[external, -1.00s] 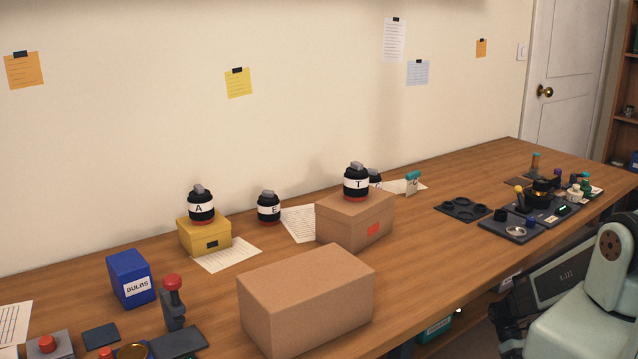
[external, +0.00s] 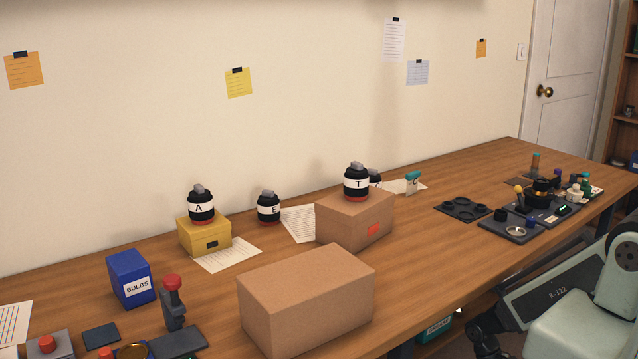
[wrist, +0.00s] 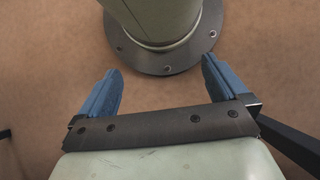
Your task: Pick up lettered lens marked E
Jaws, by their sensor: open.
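The lens marked E (external: 269,208) is a black barrel with a white lettered band and a grey top. It stands upright on the bench near the wall, between the yellow box and the brown carton. Similar lenses stand near it: lens A (external: 201,207) on the yellow box, lens T (external: 356,184) on the carton, and another partly hidden lens (external: 375,178) behind T. My gripper (wrist: 160,92) shows in the wrist view with its two blue fingers apart and nothing between them. It is far from lens E, which the wrist view does not show.
A large brown box (external: 306,297) stands at the bench front, before lens E. The yellow box (external: 205,235), blue bulbs box (external: 131,278) and carton (external: 355,221) stand around. A black tray (external: 464,209) and small tools lie right. Bare wood lies right of the large box.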

